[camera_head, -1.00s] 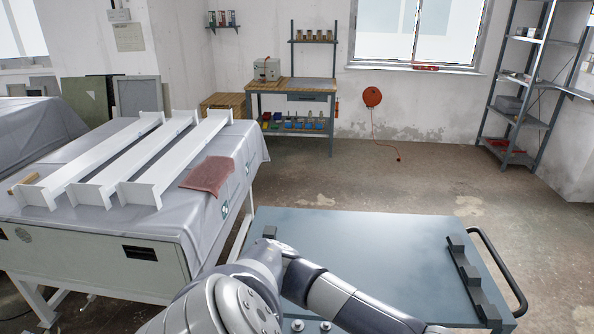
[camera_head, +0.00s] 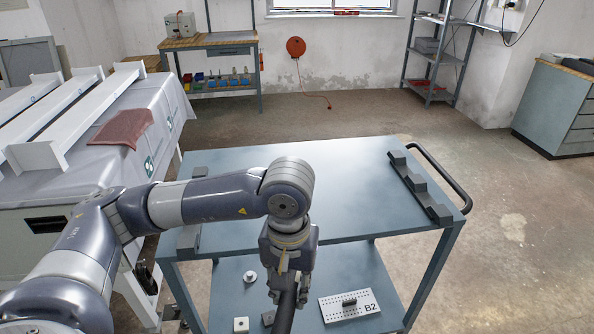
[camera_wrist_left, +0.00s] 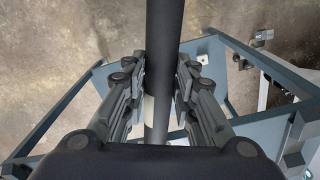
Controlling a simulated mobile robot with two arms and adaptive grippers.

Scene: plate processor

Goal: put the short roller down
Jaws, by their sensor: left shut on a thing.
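My left gripper (camera_head: 287,284) hangs in front of the cart's near edge. It is shut on a dark roller (camera_head: 284,315), whose lower part runs out of the head view's bottom edge. My right gripper is not in view.
The cart's top is clear between its bars. Its lower shelf (camera_head: 225,285) holds a white plate marked B2 (camera_head: 349,305) and small parts. A covered table (camera_head: 120,170) with white beams and a reddish cloth (camera_head: 122,127) stands left. A black handle (camera_head: 442,178) sticks out at the cart's right.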

